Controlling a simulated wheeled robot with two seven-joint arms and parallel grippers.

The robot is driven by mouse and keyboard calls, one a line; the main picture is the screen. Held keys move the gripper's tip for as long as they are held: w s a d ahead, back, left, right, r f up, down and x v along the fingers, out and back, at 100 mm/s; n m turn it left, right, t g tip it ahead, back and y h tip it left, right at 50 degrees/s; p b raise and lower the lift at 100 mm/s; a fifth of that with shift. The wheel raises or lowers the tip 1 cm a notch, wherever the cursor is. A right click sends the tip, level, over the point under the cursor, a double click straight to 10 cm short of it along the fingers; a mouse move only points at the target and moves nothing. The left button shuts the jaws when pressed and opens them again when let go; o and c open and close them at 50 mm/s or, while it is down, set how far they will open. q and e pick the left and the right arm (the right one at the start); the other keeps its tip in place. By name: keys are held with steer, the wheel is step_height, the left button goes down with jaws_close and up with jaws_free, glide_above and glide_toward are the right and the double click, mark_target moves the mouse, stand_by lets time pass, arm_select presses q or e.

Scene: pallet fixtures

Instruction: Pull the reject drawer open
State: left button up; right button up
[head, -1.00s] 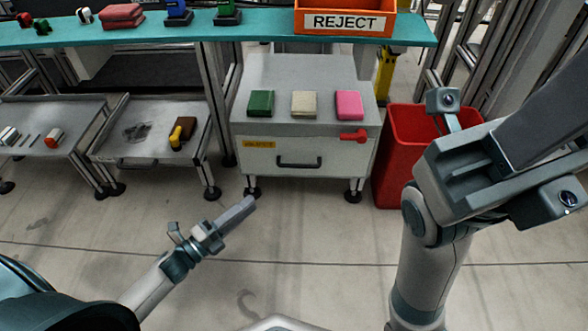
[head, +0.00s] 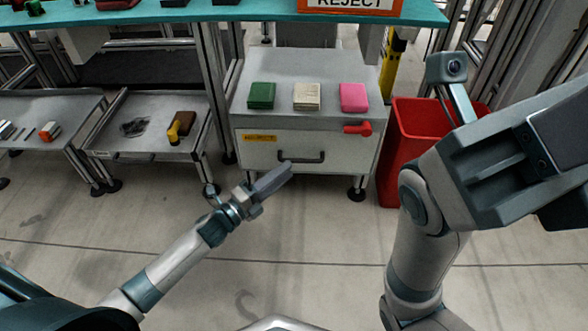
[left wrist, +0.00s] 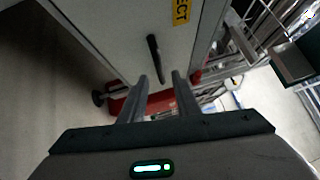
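The reject drawer (head: 280,148) is the pale front of a grey cabinet, with a yellow label at its upper left. It looks shut. Its dark bar handle (head: 302,158) is at the middle of the front. My left gripper (head: 284,172) is in front of the drawer, just below and left of the handle in the head view. In the left wrist view its fingers (left wrist: 158,82) are apart and empty, with the handle (left wrist: 155,58) ahead of the gap, not between them. A red latch-like knob (head: 360,129) sits at the drawer's upper right. My right gripper is out of view.
Green (head: 262,95), cream (head: 307,96) and pink (head: 354,97) blocks lie on the cabinet top. A red bin (head: 403,150) stands right of it. A low grey tray table (head: 110,145) stands left. The floor in front is clear.

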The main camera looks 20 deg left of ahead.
arm_select(q)
steer(key=shift+b+x, duration=0.65)
steer(key=shift+x, duration=1.6)
steer(key=shift+c, duration=0.2)
jaws_close()
